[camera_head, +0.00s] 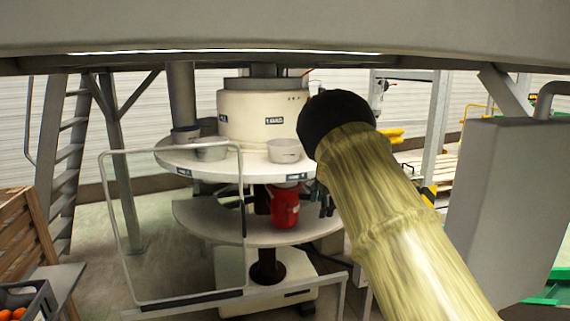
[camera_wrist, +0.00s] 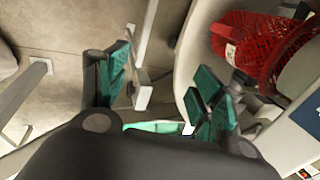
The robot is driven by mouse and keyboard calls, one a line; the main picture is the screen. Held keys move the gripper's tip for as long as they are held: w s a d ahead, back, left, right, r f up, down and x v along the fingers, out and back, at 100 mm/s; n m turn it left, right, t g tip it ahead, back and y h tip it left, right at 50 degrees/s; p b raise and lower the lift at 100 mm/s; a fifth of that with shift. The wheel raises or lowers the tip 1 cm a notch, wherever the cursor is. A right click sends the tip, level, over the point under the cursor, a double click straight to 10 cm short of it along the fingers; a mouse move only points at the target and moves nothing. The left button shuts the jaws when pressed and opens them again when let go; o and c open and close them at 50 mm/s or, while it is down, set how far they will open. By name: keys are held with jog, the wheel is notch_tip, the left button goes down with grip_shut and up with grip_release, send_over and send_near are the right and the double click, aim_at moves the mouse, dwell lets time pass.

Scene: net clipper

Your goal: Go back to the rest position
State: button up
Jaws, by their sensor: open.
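My gripper (camera_wrist: 160,82) shows in the wrist view with its two green-padded fingers spread apart. Nothing is between the fingers. In the head view my sleeved arm comes up from the lower right, and the gripper is mostly hidden behind it, with dark finger parts just left of the arm. A red net roll (camera_head: 284,207) stands on the lower round shelf of the machine, left of my arm. It also shows in the wrist view (camera_wrist: 262,45) at upper right, as red mesh beside the right finger and apart from it.
The round machine has an upper table (camera_head: 200,165) with metal bowls (camera_head: 284,151) and a lower shelf (camera_head: 215,225). A metal frame (camera_head: 122,220) stands before it at left. A grey box (camera_head: 505,200) is close at right. A dark crate (camera_head: 35,305) with orange produce is at lower left.

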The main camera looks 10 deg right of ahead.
jog(key=s+d+f+n, duration=0.1)
jog(key=s+f, duration=0.2)
jog(key=f, duration=0.4)
jog(key=s+d+f+g+h, duration=0.1)
jog(key=s+f, duration=0.3)
jog(key=f, duration=0.2)
jog(key=s+d+f+n, duration=0.1)
jog(key=s+f, duration=0.2)
jog(key=f, duration=0.4)
jog(key=s+a+f+n+g+h, duration=0.2)
jog(key=s+f+n, duration=0.3)
jog(key=s+f, duration=1.5)
jog(key=s+a+f+n, duration=0.2)
jog(key=s, duration=0.5)
jog(key=s+a+f+n, duration=0.1)
jog(key=s+f, duration=0.2)
jog(key=s, duration=0.4)
jog(key=s+a+n+y, duration=0.1)
jog(key=s+a+n, duration=0.2)
jog(key=s, duration=0.9)
jog(key=s+a+n+y, duration=0.1)
jog(key=s+a+n, duration=0.3)
jog(key=s+a, duration=0.5)
jog(key=s, duration=0.4)
jog(key=shift+a+r+y, duration=0.3)
jog(key=shift+r+y, duration=0.1)
jog(key=c, duration=0.4)
